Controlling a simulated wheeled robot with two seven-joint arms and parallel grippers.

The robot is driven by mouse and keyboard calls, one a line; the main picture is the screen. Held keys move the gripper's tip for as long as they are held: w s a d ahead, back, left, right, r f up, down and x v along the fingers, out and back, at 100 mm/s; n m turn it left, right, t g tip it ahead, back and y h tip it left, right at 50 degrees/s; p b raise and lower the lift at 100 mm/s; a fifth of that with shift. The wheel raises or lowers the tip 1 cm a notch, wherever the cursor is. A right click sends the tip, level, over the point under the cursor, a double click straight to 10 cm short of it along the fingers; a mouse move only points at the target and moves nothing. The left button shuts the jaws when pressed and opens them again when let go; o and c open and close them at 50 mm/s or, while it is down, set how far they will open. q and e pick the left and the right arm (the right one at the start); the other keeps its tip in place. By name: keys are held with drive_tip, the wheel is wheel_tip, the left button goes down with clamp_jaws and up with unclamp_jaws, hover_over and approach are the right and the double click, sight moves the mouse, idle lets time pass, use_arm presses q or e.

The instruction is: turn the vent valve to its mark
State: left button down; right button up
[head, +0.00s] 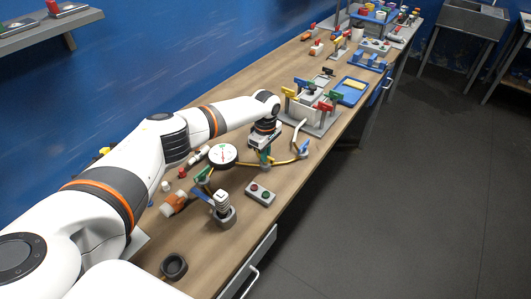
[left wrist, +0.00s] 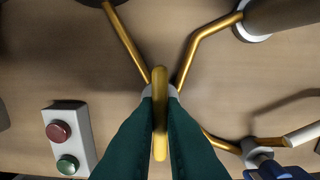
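A valve with a long yellow handle (left wrist: 160,150) sits where brass pipes meet in the left wrist view; I take it to be the vent valve. My left gripper (left wrist: 160,97) has its green fingers on either side of this handle, closed in on it. In the head view the left gripper (head: 265,158) reaches down to the brass pipes, and its fingers and wrist hide most of the valve. The handle lies along the fingers' direction. I cannot make out the mark. A blue-handled valve (head: 304,149) stands just right of the gripper. My right gripper is out of view.
A round white gauge (head: 222,155) stands close left of the gripper. A button box (head: 260,194) with red and green buttons lies in front, near the table edge. A coiled fitting (head: 222,206) stands nearby. A cell with coloured clamps (head: 312,106) and a blue tray (head: 339,100) are beyond.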

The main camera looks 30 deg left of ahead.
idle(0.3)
use_arm(q)
drive_tip(key=shift+d+r+m+p, duration=0.1)
drive_tip(key=shift+m+p, duration=1.25)
drive_tip(key=shift+m, duration=0.75)
drive_tip(key=m, duration=0.3)
drive_tip(key=shift+m, duration=0.3)
drive_tip(key=m, duration=0.3)
drive_tip(key=shift+m, duration=0.4)
drive_tip(key=m, duration=0.4)
drive_tip(key=shift+m, duration=1.1)
